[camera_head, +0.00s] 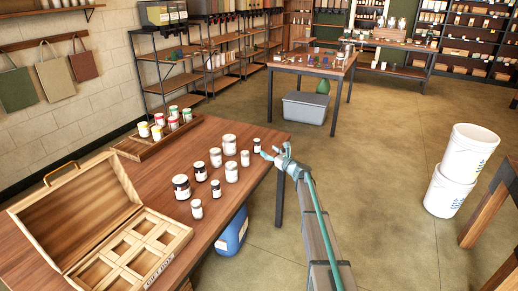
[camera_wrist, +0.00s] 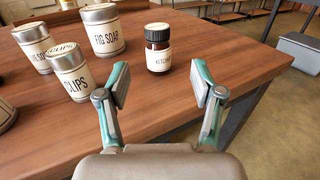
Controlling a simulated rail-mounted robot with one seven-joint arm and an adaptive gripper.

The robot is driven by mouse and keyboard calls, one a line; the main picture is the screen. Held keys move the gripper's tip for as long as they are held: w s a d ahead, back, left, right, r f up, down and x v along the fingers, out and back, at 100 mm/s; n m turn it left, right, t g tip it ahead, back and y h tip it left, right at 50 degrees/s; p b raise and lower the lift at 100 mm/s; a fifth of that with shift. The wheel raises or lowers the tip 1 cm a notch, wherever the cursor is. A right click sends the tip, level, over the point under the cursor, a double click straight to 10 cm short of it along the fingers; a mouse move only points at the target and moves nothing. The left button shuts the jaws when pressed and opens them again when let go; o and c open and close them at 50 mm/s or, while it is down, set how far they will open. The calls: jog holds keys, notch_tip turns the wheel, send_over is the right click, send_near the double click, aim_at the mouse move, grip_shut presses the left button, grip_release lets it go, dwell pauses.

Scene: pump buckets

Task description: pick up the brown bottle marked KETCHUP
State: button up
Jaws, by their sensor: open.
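The brown bottle marked KETCHUP (camera_wrist: 158,47) stands upright on the wooden table, with a black cap and a pale label, in the wrist view. In the head view it is the small dark-capped bottle (camera_head: 257,146) near the table's right edge. My gripper (camera_wrist: 160,82) is open and empty, its two fingers spread to either side in the wrist view. The bottle shows beyond the fingertips, roughly centred between them and apart from both. In the head view my gripper (camera_head: 273,152) is at the table edge, just right of the bottle.
Near the bottle stand a FIG SOAP tin (camera_wrist: 104,30) and a CLIPS tin (camera_wrist: 73,72). Several more jars share the table (camera_head: 150,185), with an open wooden box (camera_head: 75,215) at left. A blue container (camera_head: 232,232) is below. Floor at right is clear before the white buckets (camera_head: 448,190).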

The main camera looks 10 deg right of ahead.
aim_at(259, 143)
jog(key=p+x, duration=0.1)
jog(key=x, duration=0.3)
jog(key=shift+w+a+r, duration=0.15)
jog(key=shift+w+a, duration=0.15)
jog(key=shift+a, duration=0.05)
jog(key=x, duration=0.1)
jog(key=p+x, duration=0.1)
jog(key=x, duration=0.2)
jog(key=shift+w+a+r+p, duration=0.1)
jog(key=shift+w+r+p, duration=0.2)
jog(key=shift+p, duration=0.1)
jog(key=shift+w+a, duration=0.15)
jog(key=shift+w, duration=0.05)
jog(key=shift+c, duration=0.4)
grip_shut()
jog(key=shift+r, duration=0.1)
